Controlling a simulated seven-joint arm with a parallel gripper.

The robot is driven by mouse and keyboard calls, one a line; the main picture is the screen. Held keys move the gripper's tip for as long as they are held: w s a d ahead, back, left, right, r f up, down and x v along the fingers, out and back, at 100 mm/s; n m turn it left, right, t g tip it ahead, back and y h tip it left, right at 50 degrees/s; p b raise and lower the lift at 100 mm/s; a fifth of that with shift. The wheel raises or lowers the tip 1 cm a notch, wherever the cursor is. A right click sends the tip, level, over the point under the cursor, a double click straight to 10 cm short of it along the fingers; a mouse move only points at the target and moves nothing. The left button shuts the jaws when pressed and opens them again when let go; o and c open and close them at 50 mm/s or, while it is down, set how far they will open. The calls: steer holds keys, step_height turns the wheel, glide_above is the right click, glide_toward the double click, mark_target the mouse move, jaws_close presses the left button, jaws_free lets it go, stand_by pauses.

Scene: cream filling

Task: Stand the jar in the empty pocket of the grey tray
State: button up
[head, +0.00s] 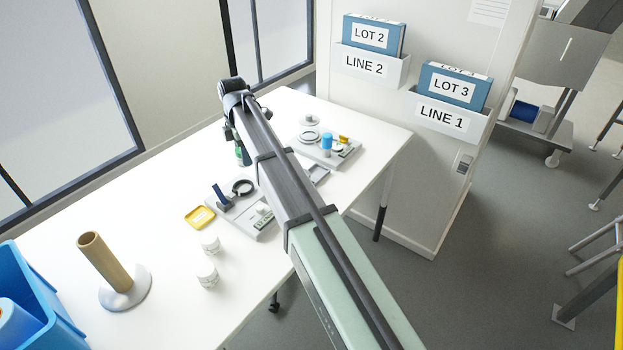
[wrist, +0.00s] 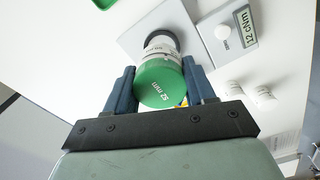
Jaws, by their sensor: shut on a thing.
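My gripper (wrist: 163,88) is shut on the jar, with one dark blue finger on each side. The jar (wrist: 160,85) has a green lid marked "52 mm" and a white printed body. Its lower end overlaps a dark ring (wrist: 160,36) in the wrist view; I cannot tell whether it touches it. In the head view a bit of the jar (head: 243,156) shows green beside my arm. A grey tray-like base (head: 340,158) stands at the far right of the table with a blue-topped item and discs on it. I cannot make out its empty pocket.
A grey device (head: 245,222) with a display reading "12 cNm" carries the dark ring. A yellow tray (head: 200,217) and two white jars (head: 210,243) stand nearby. A brown tube on a stand (head: 104,262) and a blue bin (head: 40,312) are at left.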

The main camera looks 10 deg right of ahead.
mark_target(318, 173)
steer(key=w+d+f+m, duration=0.1)
steer(key=w+d+m, duration=0.15)
steer(key=d, duration=0.95)
steer(key=w+d+f+m, duration=0.1)
steer(key=w+d, duration=0.2)
steer(key=d, duration=0.9)
steer(key=f+n, duration=0.1)
steer(key=f, duration=0.2)
steer(key=f+n, duration=0.1)
steer(key=f, duration=0.3)
steer(key=w+f+n, duration=0.1)
steer(key=f, duration=0.2)
steer(key=shift+w+f+n, duration=0.1)
steer(key=shift+f+n, duration=0.05)
steer(key=shift+n, duration=0.2)
steer(key=shift+f, duration=0.1)
steer(key=o, duration=1.1)
step_height(318, 173, up, 12)
steer(key=shift+r, duration=0.15)
